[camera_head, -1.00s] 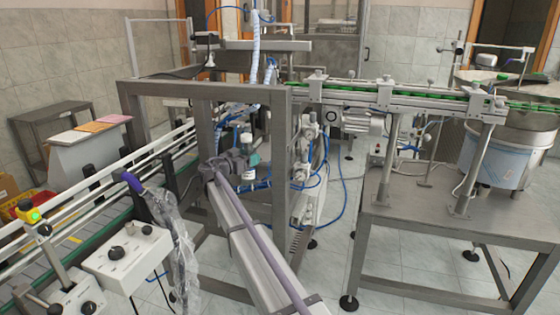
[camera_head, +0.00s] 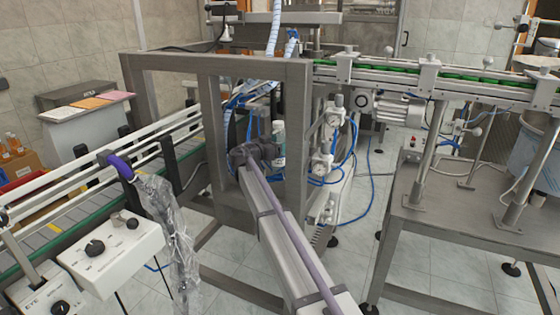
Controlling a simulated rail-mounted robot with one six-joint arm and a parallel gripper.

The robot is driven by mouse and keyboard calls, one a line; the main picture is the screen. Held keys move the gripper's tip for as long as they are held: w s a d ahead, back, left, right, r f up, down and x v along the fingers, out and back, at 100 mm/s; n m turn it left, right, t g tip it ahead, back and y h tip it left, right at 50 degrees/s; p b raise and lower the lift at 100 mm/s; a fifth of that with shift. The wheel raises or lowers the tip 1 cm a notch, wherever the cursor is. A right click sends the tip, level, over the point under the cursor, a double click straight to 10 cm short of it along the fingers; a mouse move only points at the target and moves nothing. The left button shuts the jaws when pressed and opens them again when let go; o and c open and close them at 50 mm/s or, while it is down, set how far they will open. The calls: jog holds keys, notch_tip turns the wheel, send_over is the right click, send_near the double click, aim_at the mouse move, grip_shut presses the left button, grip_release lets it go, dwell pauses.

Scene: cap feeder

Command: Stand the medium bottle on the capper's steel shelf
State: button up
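My arm reaches forward from the bottom into the capper's grey steel frame (camera_head: 215,64). My gripper (camera_head: 270,150) is at the arm's far end, small and mostly hidden behind the dark wrist. I cannot see its fingertips clearly. The capper's steel shelf cannot be made out; the frame's post and my arm cover much of that area.
A conveyor with white rails (camera_head: 75,165) runs along the left. A control box (camera_head: 112,245) and a plastic-wrapped handle (camera_head: 165,215) stand near it. Blue hoses (camera_head: 345,195) hang right of the frame post (camera_head: 297,140). A steel table (camera_head: 440,228) carries the cap chute (camera_head: 455,83) at right.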

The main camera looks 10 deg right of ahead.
notch_tip(320, 180, down, 4)
jog(key=b, duration=0.4)
jog(key=shift+r+p, duration=0.35)
jog(key=shift+f, duration=0.25)
jog(key=o, duration=1.4)
jog(key=shift+r, duration=0.1)
jog(key=shift+r, duration=0.3)
jog(key=v, duration=1.2)
jog(key=shift+f, duration=0.2)
